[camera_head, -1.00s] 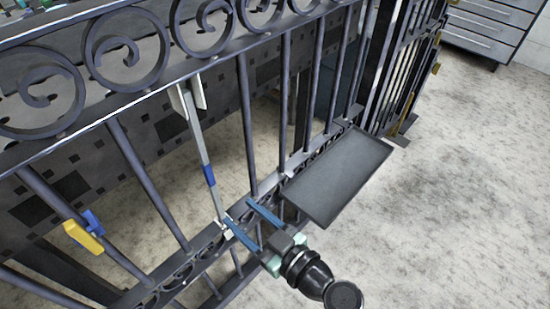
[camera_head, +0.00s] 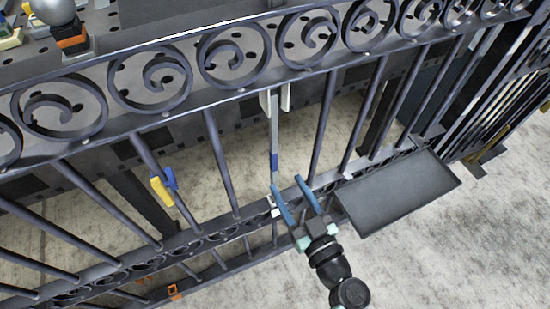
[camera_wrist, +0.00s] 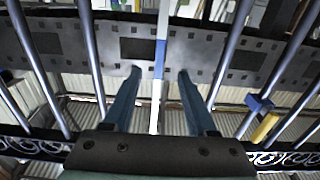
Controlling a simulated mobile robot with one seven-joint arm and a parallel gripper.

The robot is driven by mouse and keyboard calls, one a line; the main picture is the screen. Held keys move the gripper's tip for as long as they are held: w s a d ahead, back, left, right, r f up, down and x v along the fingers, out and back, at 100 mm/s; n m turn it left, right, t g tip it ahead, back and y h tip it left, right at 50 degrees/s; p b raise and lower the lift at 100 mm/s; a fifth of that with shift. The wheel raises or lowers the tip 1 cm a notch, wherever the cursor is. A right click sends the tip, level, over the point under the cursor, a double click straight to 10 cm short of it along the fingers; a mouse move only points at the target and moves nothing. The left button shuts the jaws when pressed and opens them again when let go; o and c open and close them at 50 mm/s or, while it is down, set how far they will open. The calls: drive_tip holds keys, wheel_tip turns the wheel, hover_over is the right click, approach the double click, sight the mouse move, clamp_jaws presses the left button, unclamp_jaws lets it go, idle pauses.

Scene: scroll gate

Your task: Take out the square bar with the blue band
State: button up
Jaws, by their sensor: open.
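The square bar with the blue band (camera_head: 274,135) stands upright in the gate (camera_head: 211,110), among darker round bars. It is pale grey, with white plates at its top and a white piece at its foot. Its blue band is in the lower half. My gripper (camera_head: 289,187) is open and empty, low in front of the gate, with its blue fingers pointing at the bar's lower part. In the wrist view the bar (camera_wrist: 163,35) and its blue band show between the two open fingers (camera_wrist: 157,78). I cannot tell whether the fingertips reach around it.
A dark flat tray (camera_head: 398,192) sticks out from the gate right of my gripper. A yellow and blue clip (camera_head: 162,190) sits on a round bar to the left. Round bars stand close on both sides. The floor in front is clear.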

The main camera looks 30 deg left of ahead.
sight(275, 158)
drive_tip(key=b+x, duration=0.2)
drive_tip(key=x, duration=0.4)
drive_tip(key=shift+w+f, duration=0.1)
drive_tip(key=shift+f, duration=0.05)
drive_tip(key=shift+b+x, duration=0.6)
drive_tip(key=shift+x, duration=0.55)
clamp_jaws()
idle(0.4)
drive_tip(key=shift+r, duration=0.35)
drive_tip(key=shift+r+p, duration=0.35)
drive_tip(key=shift+r, duration=0.45)
drive_tip(key=shift+b+v, duration=0.5)
drive_tip(key=shift+v, duration=1.25)
idle(0.7)
